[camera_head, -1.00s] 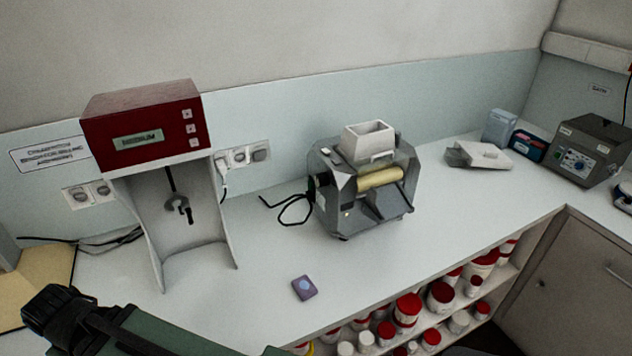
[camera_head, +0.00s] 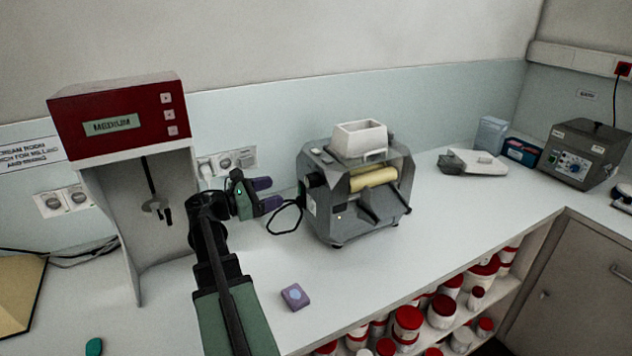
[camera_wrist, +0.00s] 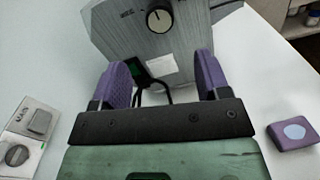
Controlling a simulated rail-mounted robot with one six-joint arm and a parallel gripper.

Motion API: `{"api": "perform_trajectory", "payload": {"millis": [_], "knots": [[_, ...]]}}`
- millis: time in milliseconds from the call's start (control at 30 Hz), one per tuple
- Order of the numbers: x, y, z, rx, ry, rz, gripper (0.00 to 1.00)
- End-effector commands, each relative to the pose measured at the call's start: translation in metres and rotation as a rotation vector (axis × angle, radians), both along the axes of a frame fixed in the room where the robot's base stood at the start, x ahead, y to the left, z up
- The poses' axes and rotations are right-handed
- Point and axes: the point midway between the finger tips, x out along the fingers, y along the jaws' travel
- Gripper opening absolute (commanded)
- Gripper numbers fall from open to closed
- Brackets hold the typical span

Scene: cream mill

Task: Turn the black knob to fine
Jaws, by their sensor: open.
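The grey roller mill (camera_head: 365,205) stands mid-bench with a cream hopper on top. Small lettering beside the knob is too blurred to read surely. In the head view a black knob (camera_head: 317,179) shows on the mill's left side. My gripper (camera_head: 266,193) is open and empty, left of the mill and apart from it. Its purple fingers also show in the wrist view (camera_wrist: 163,78), below the knob.
A red-topped machine (camera_head: 115,115) with a display reading MEDIUM stands at left, close to my arm. A black cable (camera_head: 285,220) loops beside the mill. A purple block (camera_head: 294,297) lies on the bench. Wall sockets (camera_head: 235,160) are behind my gripper. Jars fill the shelf below.

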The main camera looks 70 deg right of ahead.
Motion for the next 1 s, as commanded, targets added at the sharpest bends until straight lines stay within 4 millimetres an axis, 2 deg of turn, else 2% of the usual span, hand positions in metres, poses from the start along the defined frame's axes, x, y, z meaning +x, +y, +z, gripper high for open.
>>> {"api": "perform_trajectory", "payload": {"millis": [167,600,733,933,967,1000], "knots": [[-0.006,-0.004,-0.001,0.001,0.0,0.0,0.69],[-0.069,-0.068,-0.002,0.001,-0.003,0.001,0.69],[-0.076,-0.075,-0.002,0.001,-0.003,0.002,0.69],[-0.076,-0.075,-0.002,0.001,-0.004,0.003,0.69],[-0.076,-0.075,-0.002,0.001,-0.004,0.003,0.68],[-0.076,-0.075,-0.002,0.001,-0.004,0.003,0.62]]}}
